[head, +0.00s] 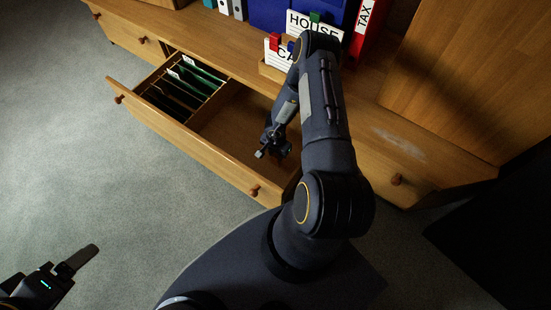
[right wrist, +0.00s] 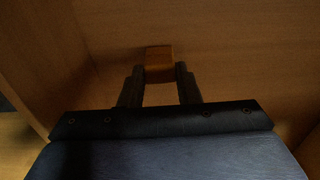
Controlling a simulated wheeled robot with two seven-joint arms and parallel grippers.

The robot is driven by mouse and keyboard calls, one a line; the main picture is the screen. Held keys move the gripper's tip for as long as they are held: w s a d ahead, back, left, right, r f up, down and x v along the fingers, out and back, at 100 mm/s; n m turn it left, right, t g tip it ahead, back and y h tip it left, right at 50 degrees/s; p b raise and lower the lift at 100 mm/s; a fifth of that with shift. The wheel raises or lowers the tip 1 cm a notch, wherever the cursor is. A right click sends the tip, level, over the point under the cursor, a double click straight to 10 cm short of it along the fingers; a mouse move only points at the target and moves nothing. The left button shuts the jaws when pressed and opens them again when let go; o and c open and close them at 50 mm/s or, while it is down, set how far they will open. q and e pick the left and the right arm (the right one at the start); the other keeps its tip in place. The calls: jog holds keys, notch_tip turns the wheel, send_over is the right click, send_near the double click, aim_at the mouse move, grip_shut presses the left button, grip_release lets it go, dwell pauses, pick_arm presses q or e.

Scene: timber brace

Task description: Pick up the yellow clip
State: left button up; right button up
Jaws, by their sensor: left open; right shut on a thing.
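In the right wrist view a small orange-yellow block, which looks like the yellow clip (right wrist: 159,62), sits between the two fingers of my right gripper (right wrist: 160,82). The fingers are shut on it from both sides, inside the open drawer. In the head view my right gripper (head: 272,150) is low over the empty part of the drawer, and I cannot make out the clip there. My left gripper (head: 78,262) is open and empty over the floor at the lower left, partly cut off by the picture edge.
The open drawer (head: 190,140) has hanging files (head: 185,80) in its left part and a bare right part. Grey floor is clear at left.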

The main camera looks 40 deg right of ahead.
aim_at(276, 156)
jog(key=shift+r+p, duration=0.75)
jog(key=shift+r, duration=0.25)
jog(key=shift+r, duration=0.15)
notch_tip(276, 156, up, 8)
jog(key=p, duration=0.7)
dwell(0.4)
